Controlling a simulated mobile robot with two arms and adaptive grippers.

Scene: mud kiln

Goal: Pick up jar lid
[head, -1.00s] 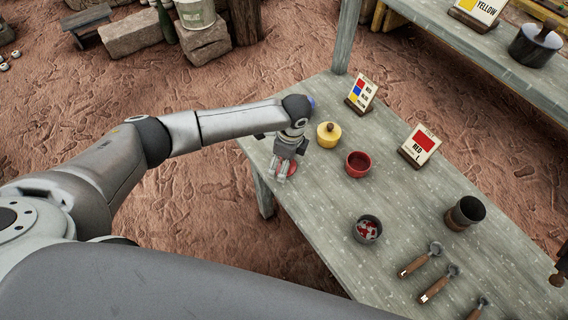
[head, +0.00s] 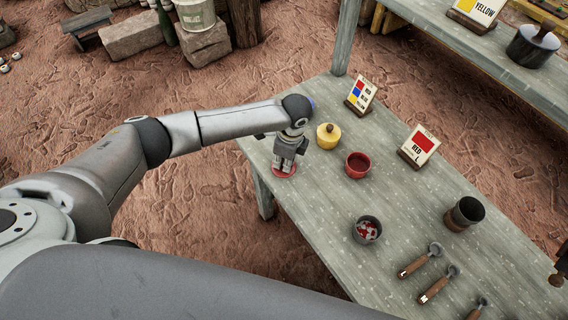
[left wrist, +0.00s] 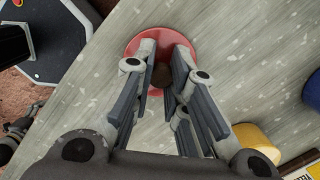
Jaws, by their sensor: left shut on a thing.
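The red jar lid (head: 280,171) lies on the grey table near its left edge, mostly covered by my gripper in the head view. In the left wrist view the lid (left wrist: 187,33) is a red disc with a dark brown knob (left wrist: 162,75) at its middle. My left gripper (head: 284,165) points down over the lid, and its fingers (left wrist: 163,72) are shut on the knob. The lid appears to rest on the table. An open red jar (head: 358,164) stands to the right of the lid. My right gripper is not in view.
A yellow lidded jar (head: 328,135) stands close behind my left gripper. A cup with red and white bits (head: 367,229), a dark cup (head: 464,213), brown-handled tools (head: 439,284) and a red card (head: 420,145) stand or lie further right on the table (head: 310,215).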

